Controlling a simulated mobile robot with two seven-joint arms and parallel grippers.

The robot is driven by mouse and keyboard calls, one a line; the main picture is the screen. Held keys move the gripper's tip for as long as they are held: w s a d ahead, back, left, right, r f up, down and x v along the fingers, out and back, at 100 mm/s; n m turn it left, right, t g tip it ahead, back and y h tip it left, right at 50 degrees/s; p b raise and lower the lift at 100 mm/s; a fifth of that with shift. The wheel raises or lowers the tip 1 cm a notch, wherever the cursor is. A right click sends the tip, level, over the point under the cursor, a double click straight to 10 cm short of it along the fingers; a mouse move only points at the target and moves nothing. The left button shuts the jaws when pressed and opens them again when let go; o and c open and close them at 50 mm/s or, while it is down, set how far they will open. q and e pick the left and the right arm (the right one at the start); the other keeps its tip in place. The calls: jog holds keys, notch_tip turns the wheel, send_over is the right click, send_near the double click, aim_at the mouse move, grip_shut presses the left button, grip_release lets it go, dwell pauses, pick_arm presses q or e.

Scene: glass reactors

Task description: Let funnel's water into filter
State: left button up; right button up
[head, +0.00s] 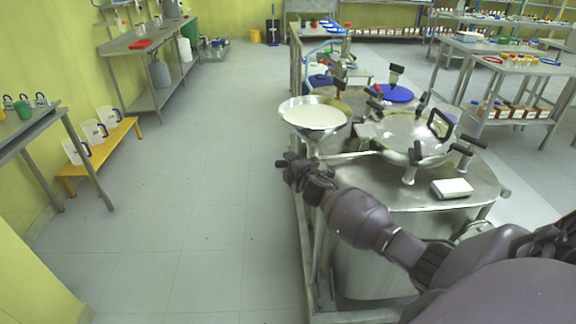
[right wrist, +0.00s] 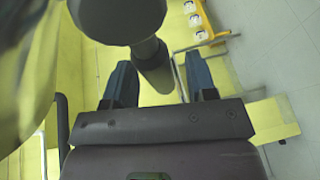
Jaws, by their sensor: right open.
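A wide round funnel (head: 315,115) with pale contents at its top stands at the left edge of the steel vessels. Its narrow lower part goes down behind my right gripper (head: 288,168), which is just below the bowl. In the right wrist view my right gripper (right wrist: 160,82) is open. A dark grey rounded part with a stem (right wrist: 150,62) shows ahead of and partly between the fingers; I cannot tell whether it touches them or whether it is the funnel's valve. A large steel vessel (head: 375,235), possibly the filter, stands to the right. My left gripper is not visible.
The near vessel's lid (head: 415,135) carries several black handles and clamps. A small white-topped box (head: 452,188) sits on the vessel. A yellow bench (head: 100,155) with white jugs stands by the left wall. The floor (head: 215,190) between is clear.

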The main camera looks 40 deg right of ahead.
jog(key=shift+w+f, duration=0.1)
jog(key=shift+w, duration=0.35)
jog(key=shift+c, duration=1)
grip_shut()
